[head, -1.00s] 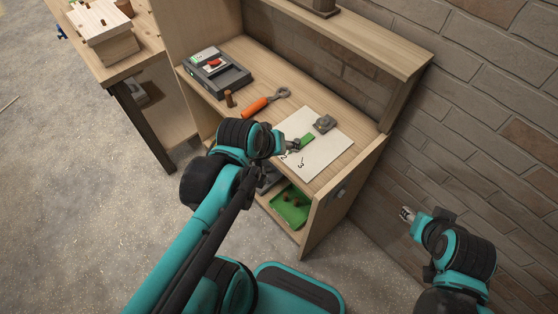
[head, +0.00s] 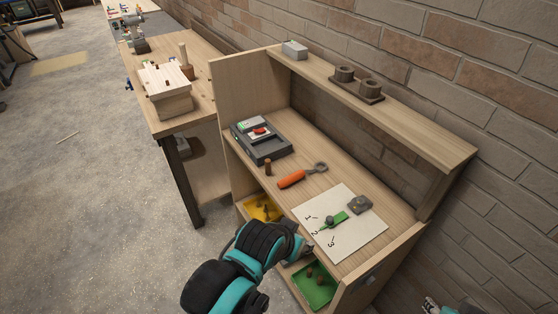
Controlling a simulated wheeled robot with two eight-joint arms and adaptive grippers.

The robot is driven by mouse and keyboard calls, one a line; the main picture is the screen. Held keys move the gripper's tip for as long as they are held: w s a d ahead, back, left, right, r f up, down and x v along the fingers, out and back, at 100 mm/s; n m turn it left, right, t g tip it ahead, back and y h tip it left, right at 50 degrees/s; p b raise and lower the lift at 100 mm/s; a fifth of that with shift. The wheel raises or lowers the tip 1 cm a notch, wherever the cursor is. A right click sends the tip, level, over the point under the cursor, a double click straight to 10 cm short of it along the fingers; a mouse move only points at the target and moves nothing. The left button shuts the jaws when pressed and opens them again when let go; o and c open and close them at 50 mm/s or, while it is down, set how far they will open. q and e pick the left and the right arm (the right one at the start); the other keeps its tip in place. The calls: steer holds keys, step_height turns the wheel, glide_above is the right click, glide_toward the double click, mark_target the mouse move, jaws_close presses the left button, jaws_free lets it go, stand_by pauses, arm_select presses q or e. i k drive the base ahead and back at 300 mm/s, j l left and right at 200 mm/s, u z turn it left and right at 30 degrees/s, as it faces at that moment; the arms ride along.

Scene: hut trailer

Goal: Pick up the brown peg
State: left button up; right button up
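A small brown peg (head: 268,167) stands upright on the wooden shelf surface, just in front of the dark grey device and left of the orange-handled tool. My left gripper (head: 307,249) is at the front edge of the shelf, near the numbered white sheet and well to the right of the peg. Its fingers are small and mostly hidden by the wrist, so their opening is unclear. My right gripper (head: 430,304) is at the bottom right edge, partly cut off and far from the peg.
The dark device (head: 262,143), orange tool (head: 291,179) and white sheet (head: 345,240) with a green piece lie on the shelf. A yellow tray (head: 262,208) and green tray (head: 315,287) sit below. A workbench (head: 190,115) adjoins at left.

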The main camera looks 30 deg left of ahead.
mark_target(267, 162)
steer(key=k+j+u, duration=0.1)
steer(key=u, duration=1)
